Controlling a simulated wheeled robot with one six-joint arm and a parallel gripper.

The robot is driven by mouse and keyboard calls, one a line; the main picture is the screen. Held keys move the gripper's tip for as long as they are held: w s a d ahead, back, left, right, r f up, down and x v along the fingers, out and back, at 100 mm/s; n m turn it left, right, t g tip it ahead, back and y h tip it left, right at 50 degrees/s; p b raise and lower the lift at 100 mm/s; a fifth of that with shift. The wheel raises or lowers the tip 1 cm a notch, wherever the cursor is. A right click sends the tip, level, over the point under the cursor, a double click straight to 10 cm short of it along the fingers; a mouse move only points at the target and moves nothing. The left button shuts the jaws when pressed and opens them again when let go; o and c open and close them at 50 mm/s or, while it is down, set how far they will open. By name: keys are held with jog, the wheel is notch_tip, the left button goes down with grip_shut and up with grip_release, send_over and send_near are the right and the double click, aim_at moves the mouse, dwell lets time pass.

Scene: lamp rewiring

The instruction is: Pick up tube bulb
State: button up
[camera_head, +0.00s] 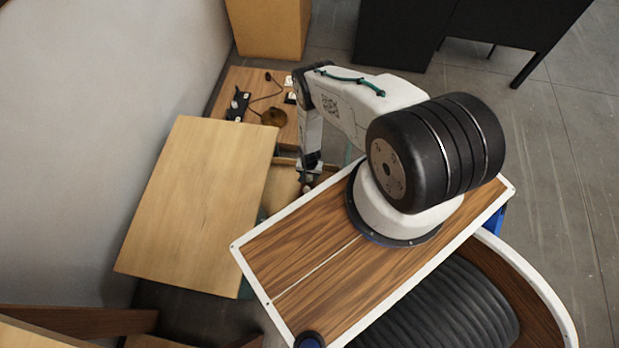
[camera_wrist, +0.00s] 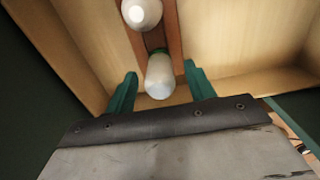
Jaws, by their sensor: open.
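The tube bulb (camera_wrist: 159,80) is a whitish, elongated bulb in a wooden drawer (camera_wrist: 240,40). In the wrist view it lies between the two green fingers of my gripper (camera_wrist: 161,72), with a gap on each side. My gripper is open and holds nothing. A rounder white bulb (camera_wrist: 142,12) lies just beyond it on the same brown strip. In the head view my gripper (camera_head: 309,172) reaches down over the drawer (camera_head: 281,187), and the bulbs are hard to make out there.
A light wooden top (camera_head: 200,205) covers the space left of the drawer. A brown table (camera_head: 235,80) behind holds a round brown base (camera_head: 273,117), a cable and small black parts.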

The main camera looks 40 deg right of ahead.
jog(key=c, duration=1)
jog(key=shift+r, duration=0.1)
jog(key=shift+c, duration=0.2)
